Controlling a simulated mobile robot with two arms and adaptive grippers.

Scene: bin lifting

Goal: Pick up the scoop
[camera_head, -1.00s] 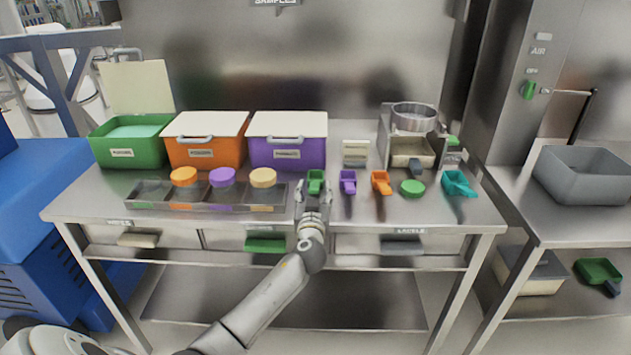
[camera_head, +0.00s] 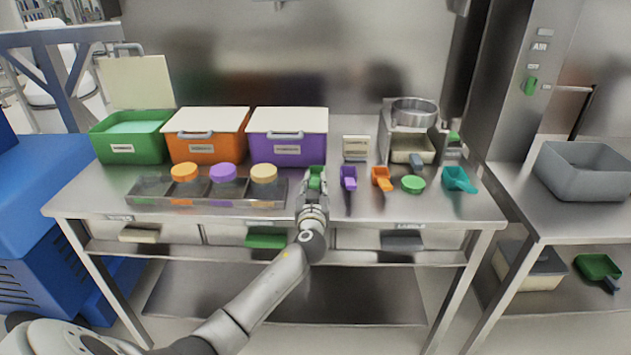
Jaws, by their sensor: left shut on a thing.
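A row of small scoops lies on the steel table (camera_head: 385,211). The green scoop (camera_head: 316,177) is at the left of the row, and its lower part is hidden by my gripper. My left gripper (camera_head: 315,187) is shut on the green scoop, which appears still at table level. To its right lie a purple scoop (camera_head: 348,178), an orange scoop (camera_head: 382,179) and a teal scoop (camera_head: 459,180). My right gripper is not in view.
Behind are an open green bin (camera_head: 130,150), closed orange (camera_head: 207,150) and purple (camera_head: 288,150) bins.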

